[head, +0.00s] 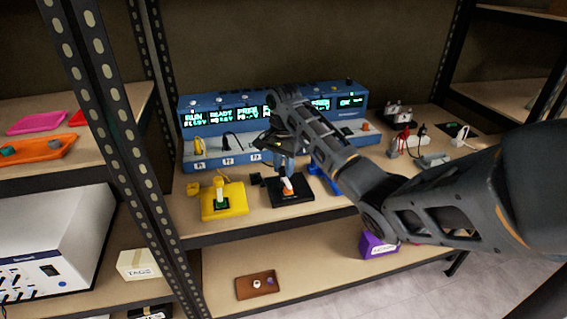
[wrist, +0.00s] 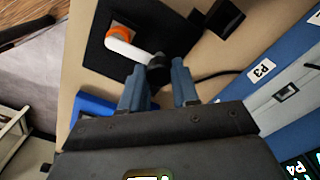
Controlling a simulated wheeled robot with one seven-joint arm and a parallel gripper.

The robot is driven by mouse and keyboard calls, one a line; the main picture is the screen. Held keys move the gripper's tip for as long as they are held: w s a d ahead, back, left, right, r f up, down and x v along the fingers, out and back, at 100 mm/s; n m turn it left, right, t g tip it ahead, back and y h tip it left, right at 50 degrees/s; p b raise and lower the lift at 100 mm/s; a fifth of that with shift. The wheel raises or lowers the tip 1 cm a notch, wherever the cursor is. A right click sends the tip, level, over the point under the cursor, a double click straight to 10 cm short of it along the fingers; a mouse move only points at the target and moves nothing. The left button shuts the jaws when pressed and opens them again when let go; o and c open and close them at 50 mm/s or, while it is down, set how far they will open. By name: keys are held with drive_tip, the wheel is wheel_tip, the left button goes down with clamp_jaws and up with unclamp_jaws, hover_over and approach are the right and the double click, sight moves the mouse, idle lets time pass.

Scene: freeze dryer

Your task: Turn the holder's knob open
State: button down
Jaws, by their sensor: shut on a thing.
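The black holder (head: 289,199) stands on the middle shelf, right of a yellow one. In the wrist view its black base (wrist: 98,53) carries a white part with an orange ring (wrist: 122,36). The dark round knob (wrist: 158,69) sits at the end of that white part. My gripper (wrist: 159,80) is shut on the knob, with one blue-grey finger on each side of it. In the head view my gripper (head: 284,168) comes down over the holder from behind, and the knob is hard to make out there.
The blue freeze dryer (head: 215,145) with lit displays stands behind. A yellow holder (head: 223,203) is to the left, and a blue one (head: 319,184) is close on the right, partly behind my arm. A black block (wrist: 222,18) and cable lie near the holder.

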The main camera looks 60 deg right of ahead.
sight(283, 168)
drive_tip(key=n+p, duration=0.1)
drive_tip(key=p, duration=0.1)
drive_tip(key=n+p, duration=0.1)
drive_tip(key=p, duration=0.2)
drive_tip(key=shift+a+r+n, duration=0.1)
drive_tip(key=shift+r+n, duration=0.2)
drive_tip(key=shift+r, duration=0.05)
drive_tip(key=n, duration=0.1)
drive_tip(key=n+p, duration=0.1)
drive_tip(key=n, duration=0.1)
drive_tip(key=n+p, duration=0.1)
drive_tip(key=shift+f+n, duration=0.25)
drive_tip(key=shift+n, duration=0.05)
drive_tip(key=n, duration=0.5)
drive_tip(key=shift+f, duration=0.1)
drive_tip(key=n, duration=0.5)
drive_tip(key=shift+w, duration=0.1)
drive_tip(key=c, duration=0.8)
unclamp_jaws()
drive_tip(key=shift+r, duration=3.95)
